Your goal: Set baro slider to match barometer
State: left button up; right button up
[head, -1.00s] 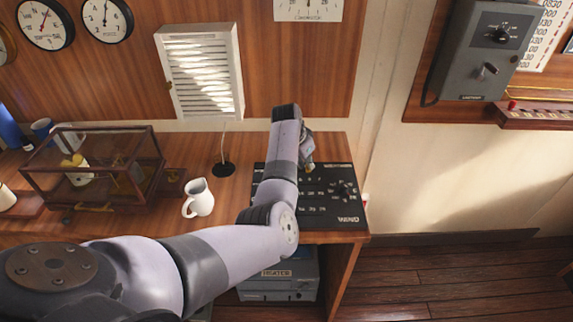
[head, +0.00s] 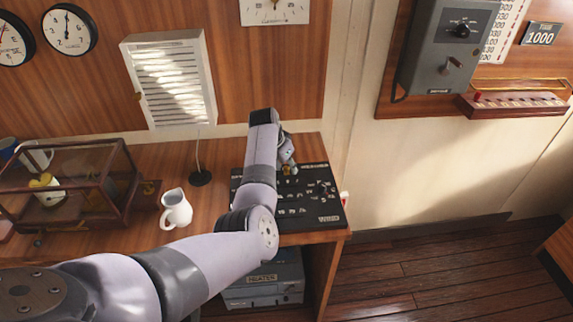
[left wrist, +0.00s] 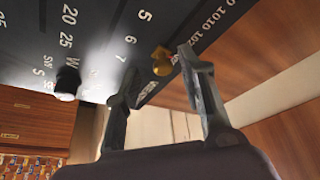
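The black panel (head: 322,214) lies on the wooden desk and carries white numbers, including a scale with 1010 along one edge in the left wrist view. A small brass slider knob (left wrist: 161,62) sits by that scale. My left gripper (left wrist: 156,72) is open, its two fingers apart on either side of the knob in the picture; I see no clear contact. In the head view the left gripper (head: 288,160) hangs over the panel's far edge, mostly behind my arm. A round dial (head: 12,42), cut off at the left edge, may be the barometer; its reading is unclear.
A white jug (head: 176,210) and a glass case (head: 100,165) stand left of the panel. A black-white knob (left wrist: 67,82) rises from the panel. A grey wall box (head: 450,50) and a sign reading 1000 (head: 541,34) are at right. The floor at right is clear.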

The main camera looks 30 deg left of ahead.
pick_arm(q)
jog(key=v, duration=1.2)
jog(key=shift+s+f, duration=0.1)
